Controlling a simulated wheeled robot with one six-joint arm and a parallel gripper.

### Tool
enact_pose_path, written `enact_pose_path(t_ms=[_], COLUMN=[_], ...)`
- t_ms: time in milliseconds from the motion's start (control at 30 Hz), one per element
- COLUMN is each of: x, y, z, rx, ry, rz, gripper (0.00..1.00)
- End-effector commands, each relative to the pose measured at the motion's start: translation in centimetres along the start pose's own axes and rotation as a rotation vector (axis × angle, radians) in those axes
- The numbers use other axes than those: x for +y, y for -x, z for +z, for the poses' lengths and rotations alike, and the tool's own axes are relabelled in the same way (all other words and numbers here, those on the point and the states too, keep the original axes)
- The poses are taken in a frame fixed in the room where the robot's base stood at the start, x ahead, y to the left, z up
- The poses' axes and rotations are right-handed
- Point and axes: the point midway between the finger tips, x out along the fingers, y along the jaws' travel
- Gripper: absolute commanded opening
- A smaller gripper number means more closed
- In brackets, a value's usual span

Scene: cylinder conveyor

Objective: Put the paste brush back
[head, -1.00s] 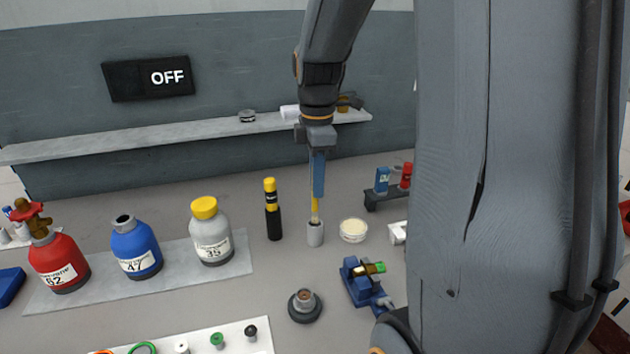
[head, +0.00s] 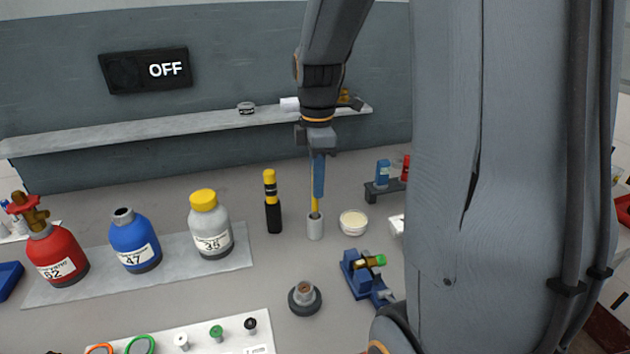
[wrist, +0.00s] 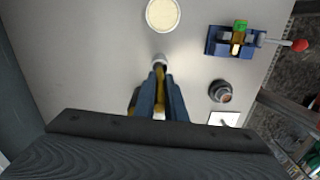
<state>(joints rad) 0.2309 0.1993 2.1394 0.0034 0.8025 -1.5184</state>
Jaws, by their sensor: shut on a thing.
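The paste brush (head: 315,205) has a yellow handle and stands upright between my fingers.
A black and yellow torch-like cylinder (head: 272,205) stands left of the cup. A blue fixture (head: 365,278) holding a green-ended piece is at lower right. A dark round base (head: 304,299) is in front. Red, blue and grey bottles (head: 211,226) stand at left.

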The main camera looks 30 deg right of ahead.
Motion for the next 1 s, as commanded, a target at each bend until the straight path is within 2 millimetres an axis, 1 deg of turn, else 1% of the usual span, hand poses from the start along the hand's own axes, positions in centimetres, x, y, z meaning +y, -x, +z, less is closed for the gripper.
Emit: enact_pose_path(t_ms=[1000], x=[0.0], y=[-2.4], z=[0.0], rx=[0.000], ry=[0.000], rz=[-0.001], gripper=[0.00])
